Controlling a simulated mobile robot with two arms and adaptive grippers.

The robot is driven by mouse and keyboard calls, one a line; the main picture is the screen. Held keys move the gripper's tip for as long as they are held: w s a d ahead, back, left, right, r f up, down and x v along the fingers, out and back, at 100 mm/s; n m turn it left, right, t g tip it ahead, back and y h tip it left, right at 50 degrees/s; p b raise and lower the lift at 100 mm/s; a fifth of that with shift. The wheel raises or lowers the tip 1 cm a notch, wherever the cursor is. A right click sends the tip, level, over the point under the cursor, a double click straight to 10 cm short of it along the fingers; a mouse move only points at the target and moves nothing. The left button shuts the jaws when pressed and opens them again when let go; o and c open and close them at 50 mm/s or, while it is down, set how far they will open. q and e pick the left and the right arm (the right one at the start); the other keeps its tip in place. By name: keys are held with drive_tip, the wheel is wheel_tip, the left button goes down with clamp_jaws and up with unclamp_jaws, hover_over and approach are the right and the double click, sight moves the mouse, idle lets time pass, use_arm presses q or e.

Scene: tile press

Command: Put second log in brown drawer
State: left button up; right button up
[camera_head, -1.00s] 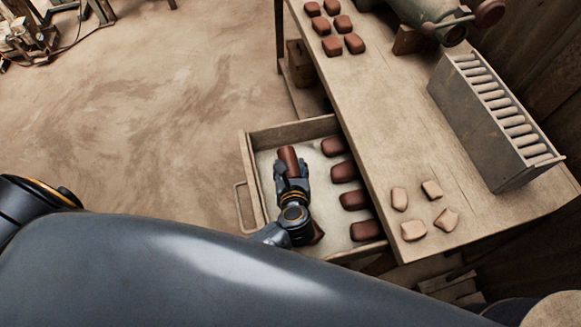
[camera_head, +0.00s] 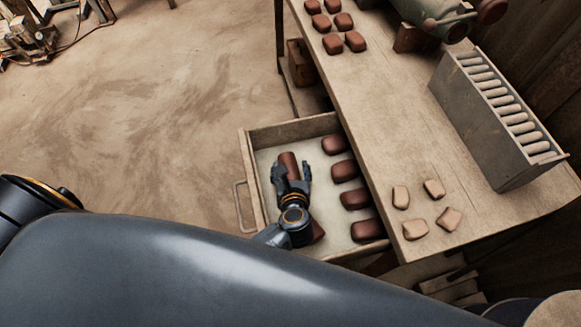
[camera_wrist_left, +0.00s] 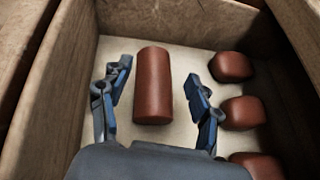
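A red-brown cylindrical log (camera_head: 288,160) lies on the pale floor of the open drawer (camera_head: 259,133). The log also shows in the left wrist view (camera_wrist_left: 152,88). My left gripper (camera_head: 291,172) is low in the drawer, its fingers spread on either side of the log, with gaps between them and it. In the left wrist view the open fingers (camera_wrist_left: 157,78) stand apart from the log. Another red-brown piece (camera_head: 318,230) shows partly from behind the gripper; its shape is mostly hidden. My right gripper is not in view.
Several rounded brown pieces (camera_head: 345,171) line the drawer's right side. The table (camera_head: 385,110) above holds more brown pieces (camera_head: 333,43), several pale pieces (camera_head: 415,229), a grey rack of pale logs (camera_head: 480,120) and a green machine (camera_head: 437,18). Open floor lies left of the drawer.

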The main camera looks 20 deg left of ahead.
use_arm(q)
drive_tip(key=shift+r, duration=0.1)
drive_tip(key=shift+r+p, duration=0.35)
drive_tip(key=shift+p, duration=0.05)
drive_tip(key=shift+d+r+p, duration=0.1)
drive_tip(key=shift+r+p, duration=0.3)
drive_tip(key=shift+r, duration=0.05)
drive_tip(key=shift+f+b+v, duration=0.2)
drive_tip(key=shift+b+v, duration=0.1)
drive_tip(key=shift+v, duration=5.55)
drive_tip(key=shift+s, duration=0.1)
